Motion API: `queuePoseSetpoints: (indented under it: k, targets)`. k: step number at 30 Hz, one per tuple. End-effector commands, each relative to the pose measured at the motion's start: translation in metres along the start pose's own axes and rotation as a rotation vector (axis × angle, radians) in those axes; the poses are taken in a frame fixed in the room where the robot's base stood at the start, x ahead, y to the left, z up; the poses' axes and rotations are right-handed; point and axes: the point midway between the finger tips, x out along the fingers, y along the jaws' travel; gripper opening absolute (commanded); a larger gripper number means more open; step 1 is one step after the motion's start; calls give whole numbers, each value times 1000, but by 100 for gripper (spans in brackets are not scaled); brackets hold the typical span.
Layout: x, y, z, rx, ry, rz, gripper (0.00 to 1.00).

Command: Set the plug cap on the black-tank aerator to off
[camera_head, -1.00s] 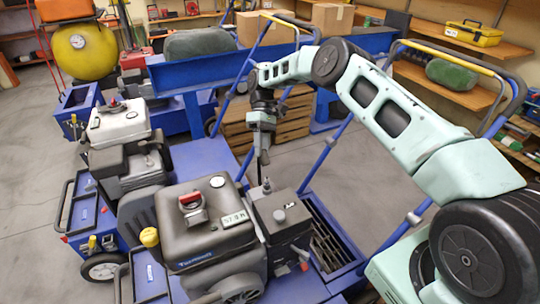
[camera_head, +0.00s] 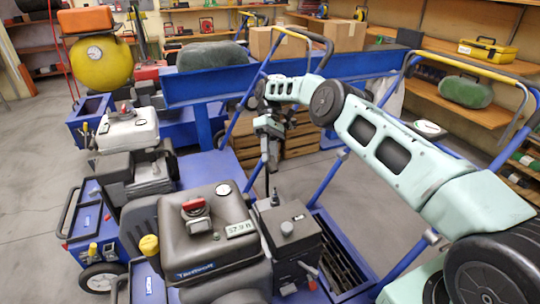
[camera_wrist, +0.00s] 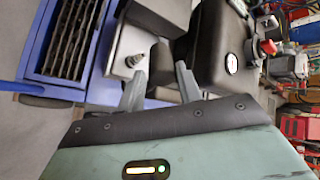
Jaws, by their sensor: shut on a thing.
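The black-tank aerator (camera_head: 205,238) stands at the front centre of the camera_head view, with a red-topped cap on its tank and a small pale label. My gripper (camera_head: 270,194) points down at the edge between the black tank and the dark grey box (camera_head: 291,236). In the wrist view my gripper (camera_wrist: 161,76) has its two fingers apart on either side of a dark part, which seems to be the plug cap (camera_wrist: 160,65). The fingers partly hide it, and its exact seating cannot be made out. A small round knob on the box shows by the left finger.
A white-tank machine (camera_head: 128,130) stands to the left, with a yellow round tank (camera_head: 102,62) behind it. Blue handle bars rise around my arm. A wooden crate (camera_head: 300,135) and shelves stand behind. Grey floor is free at the far left.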

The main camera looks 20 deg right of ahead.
Motion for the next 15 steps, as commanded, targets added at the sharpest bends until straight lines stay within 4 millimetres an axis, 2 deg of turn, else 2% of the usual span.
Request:
queuePoseSetpoints:
  k: [2,3,4,15]
  targets:
    - [1,-3,-2,-10,2,-5,0]
    - [1,-3,-2,-9,2,-5,46]
    - [1,-3,-2,-9,1,-4,54]
    - [-1,-2,0,-3,1,-1,56]
